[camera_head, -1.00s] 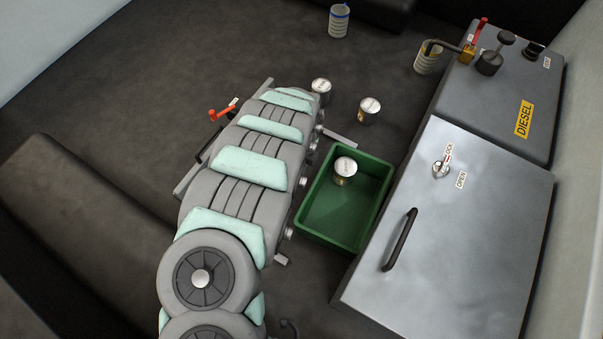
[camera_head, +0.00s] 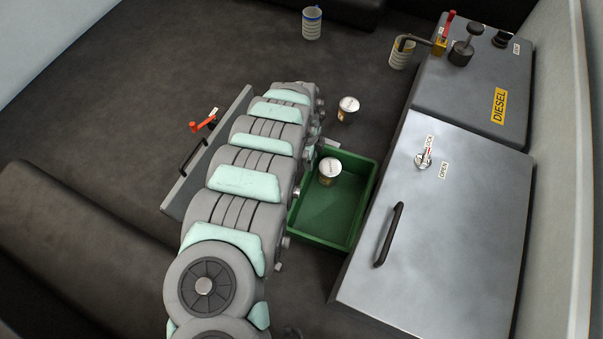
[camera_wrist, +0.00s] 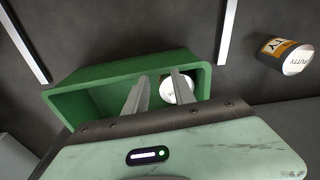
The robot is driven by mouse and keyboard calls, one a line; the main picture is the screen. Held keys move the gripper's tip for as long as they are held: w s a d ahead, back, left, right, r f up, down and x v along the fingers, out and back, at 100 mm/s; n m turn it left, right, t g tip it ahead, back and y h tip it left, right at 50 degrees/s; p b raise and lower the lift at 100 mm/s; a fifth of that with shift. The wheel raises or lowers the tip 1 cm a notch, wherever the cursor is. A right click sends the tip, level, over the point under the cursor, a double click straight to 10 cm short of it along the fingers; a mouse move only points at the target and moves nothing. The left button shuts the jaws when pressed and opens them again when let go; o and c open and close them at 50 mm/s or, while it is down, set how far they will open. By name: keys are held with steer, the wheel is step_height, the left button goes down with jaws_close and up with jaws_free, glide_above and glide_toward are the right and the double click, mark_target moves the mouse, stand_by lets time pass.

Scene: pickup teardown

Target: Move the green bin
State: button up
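The green bin (camera_head: 325,215) stands on the dark floor in the head view, left of the large metal cabinet. A tin with a white lid (camera_head: 330,172) is inside it. My arm covers the bin's left edge. My gripper is mostly hidden behind the arm there, at the bin's far left corner. The tin's white lid (camera_wrist: 178,90) shows beside the right finger.
A putty tin (camera_head: 348,109) stands behind the bin; the metal cabinet (camera_head: 440,235) with a black handle is close on its right. A low grey panel with a red lever (camera_head: 203,125) lies left of my arm.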

mark_target(306, 180)
steer(key=w+d+n, duration=0.1)
steer(key=d, duration=0.1)
steer(key=w+d+n, duration=0.1)
steer(key=d, duration=0.1)
steer(key=w+d+r+n+h, duration=0.1)
steer(key=d, duration=0.1)
steer(key=shift+w+d+r, duration=0.1)
steer(key=shift+w+d, duration=0.05)
steer(key=shift+d, duration=0.05)
steer(key=shift+w+d+r+n+p, duration=0.15)
steer(key=shift+w+d+n+p, duration=0.15)
steer(key=shift+n, duration=0.8)
steer(key=shift+s+a+n, duration=0.1)
steer(key=shift+a+n, duration=0.1)
steer(key=shift+n, duration=0.8)
steer(key=s+a+n, duration=0.2)
steer(key=s+n, duration=0.1)
steer(key=s+a+n+y+p, duration=0.1)
steer(key=s+a+n, duration=0.2)
steer(key=s+a+f+n+y, duration=0.1)
steer(key=s+a+n, duration=0.2)
steer(key=shift+a, duration=0.15)
steer(key=shift+s+a+n, duration=0.35)
steer(key=shift+s+n, duration=0.1)
steer(key=shift+n, duration=0.05)
